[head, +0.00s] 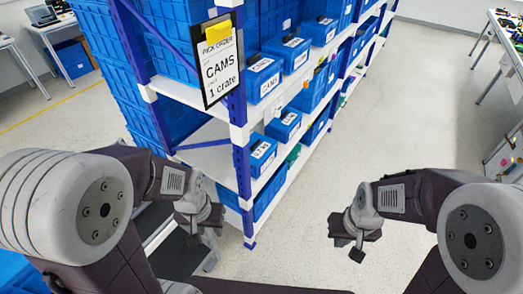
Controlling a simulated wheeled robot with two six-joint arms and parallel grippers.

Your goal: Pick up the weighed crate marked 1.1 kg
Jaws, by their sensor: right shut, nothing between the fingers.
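Several small blue crates with white labels stand on the shelf rack. One crate (263,78) sits on the upper shelf beside the order card, and another crate (262,155) sits on the shelf below it. Their labels are too small to read surely, and I cannot make out a 1.1 kg mark on any crate. My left gripper (197,228) is in front of the rack's near end, apart from the crates; its jaw opening is unclear. My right gripper (355,246) is shut and empty over the floor, right of the rack.
An order card (217,68) reading "CAMS, 1 crate" hangs on the blue-and-white rack (240,150). Large blue bins (172,50) fill the rack's near end. A table with small parts (507,35) stands far right. The floor (415,110) right of the rack is clear.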

